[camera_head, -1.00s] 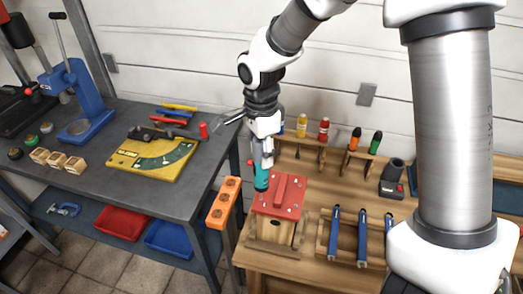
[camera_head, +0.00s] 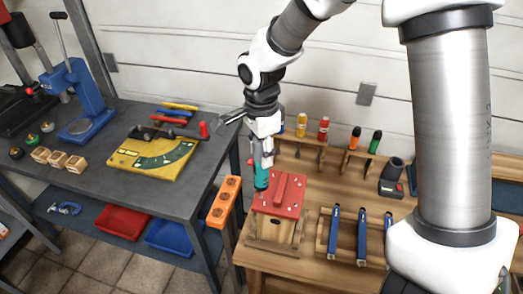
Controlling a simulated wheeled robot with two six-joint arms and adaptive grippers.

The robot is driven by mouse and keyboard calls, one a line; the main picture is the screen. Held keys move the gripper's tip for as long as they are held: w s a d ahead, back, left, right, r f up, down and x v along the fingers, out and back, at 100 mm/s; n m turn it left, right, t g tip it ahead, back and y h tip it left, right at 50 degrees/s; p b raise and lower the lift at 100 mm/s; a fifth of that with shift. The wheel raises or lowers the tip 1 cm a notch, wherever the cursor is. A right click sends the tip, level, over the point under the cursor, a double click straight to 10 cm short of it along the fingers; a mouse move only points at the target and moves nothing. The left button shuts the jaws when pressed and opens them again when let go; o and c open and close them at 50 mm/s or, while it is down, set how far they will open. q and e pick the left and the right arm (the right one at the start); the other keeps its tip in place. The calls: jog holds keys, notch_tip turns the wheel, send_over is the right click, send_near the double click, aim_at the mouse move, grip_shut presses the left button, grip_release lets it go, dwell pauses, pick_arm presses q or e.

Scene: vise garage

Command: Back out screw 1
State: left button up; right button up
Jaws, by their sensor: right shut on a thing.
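A wooden box with a red top (camera_head: 291,206) stands on the wooden bench at the centre. A raised red bar runs across its top, and several small pale screw heads show near its edges. I cannot tell which one is screw 1. My right gripper (camera_head: 262,163) points down over the far left corner of the red top. It is shut on a teal-handled screwdriver (camera_head: 262,178). The tool's lower end is at or just above that corner; its tip is too small to make out. My left gripper is not in view.
An orange block with holes (camera_head: 225,202) is just left of the box. Blue-handled tools (camera_head: 362,236) lie in a wooden rack to the right. Bottles (camera_head: 323,128) and upright-handled tools stand behind. A grey bench (camera_head: 110,190) with a yellow plate is on the left.

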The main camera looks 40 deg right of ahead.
jog(key=shift+s+r+p, duration=0.1)
jog(key=shift+s+p, duration=0.05)
jog(key=shift+p, duration=0.3)
dwell(0.6)
jog(key=shift+r, duration=0.1)
notch_tip(320, 180, up, 5)
jog(key=p, duration=0.4)
jog(key=shift+w+r+p, duration=0.2)
jog(key=shift+r+p, duration=0.15)
jog(key=shift+r, duration=0.65)
